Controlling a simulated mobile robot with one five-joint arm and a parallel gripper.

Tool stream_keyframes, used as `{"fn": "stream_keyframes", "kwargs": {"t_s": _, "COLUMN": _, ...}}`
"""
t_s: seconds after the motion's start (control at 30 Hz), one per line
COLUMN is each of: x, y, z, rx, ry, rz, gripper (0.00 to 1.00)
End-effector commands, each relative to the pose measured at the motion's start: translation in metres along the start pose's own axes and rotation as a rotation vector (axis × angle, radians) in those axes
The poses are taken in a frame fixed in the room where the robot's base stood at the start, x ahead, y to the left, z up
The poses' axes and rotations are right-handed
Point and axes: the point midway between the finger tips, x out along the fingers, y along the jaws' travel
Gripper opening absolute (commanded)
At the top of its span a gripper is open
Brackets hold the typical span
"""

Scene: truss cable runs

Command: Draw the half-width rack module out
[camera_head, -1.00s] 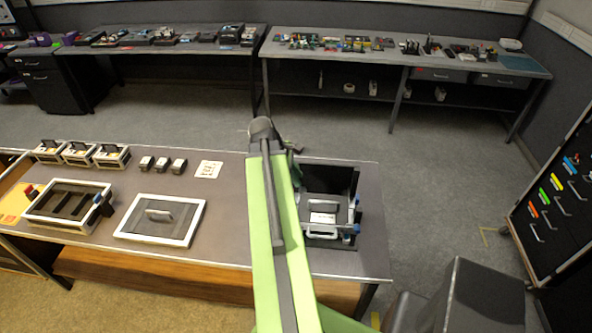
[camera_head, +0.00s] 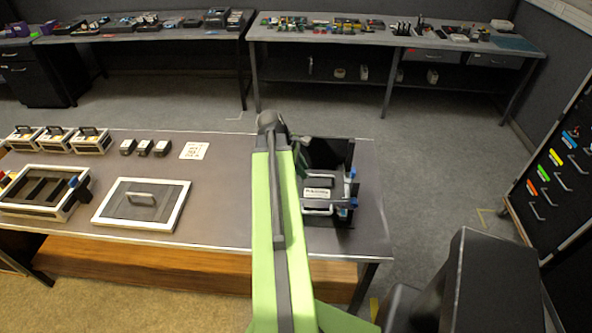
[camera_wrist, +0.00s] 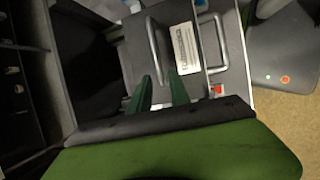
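The half-width rack module (camera_head: 318,186) is a grey block with a white label and a bar handle. It sits in the black rack frame (camera_head: 352,160) at the table's right end. In the wrist view the module (camera_wrist: 180,20) shows its label between two bar handles. My gripper (camera_wrist: 158,80) has two dark green fingers, visibly apart, near the lower end of the left handle (camera_wrist: 153,45). I cannot tell whether they touch the handle. In the head view my green arm hides most of the gripper and the rack's left side.
The table holds a framed panel with a handle (camera_head: 142,204), an open tray (camera_head: 40,194), several small boxes and a paper sheet (camera_head: 194,150). A dark cabinet (camera_head: 562,165) stands at the right. Two benches line the back, with clear floor between.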

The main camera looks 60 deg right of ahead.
Motion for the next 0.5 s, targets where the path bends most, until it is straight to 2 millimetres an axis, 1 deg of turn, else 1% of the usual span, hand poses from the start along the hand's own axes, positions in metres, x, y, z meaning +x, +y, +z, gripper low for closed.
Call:
{"fn": "stream_keyframes", "kwargs": {"t_s": 0.03, "x": 0.018, "y": -0.001, "z": -0.003, "rx": 0.001, "ry": 0.000, "rz": 0.000, "gripper": 0.23}}
{"fn": "stream_keyframes", "kwargs": {"t_s": 0.1, "x": 0.028, "y": -0.001, "z": -0.003, "rx": 0.002, "ry": 0.000, "rz": -0.001, "gripper": 0.23}}
{"fn": "stream_keyframes", "kwargs": {"t_s": 0.2, "x": 0.038, "y": -0.001, "z": -0.002, "rx": 0.001, "ry": 0.000, "rz": -0.001, "gripper": 0.23}}
{"fn": "stream_keyframes", "kwargs": {"t_s": 0.33, "x": 0.044, "y": 0.000, "z": -0.001, "rx": 0.000, "ry": 0.000, "rz": 0.000, "gripper": 0.23}}
{"fn": "stream_keyframes", "kwargs": {"t_s": 0.5, "x": 0.044, "y": 0.000, "z": 0.000, "rx": -0.001, "ry": 0.000, "rz": 0.000, "gripper": 0.23}}
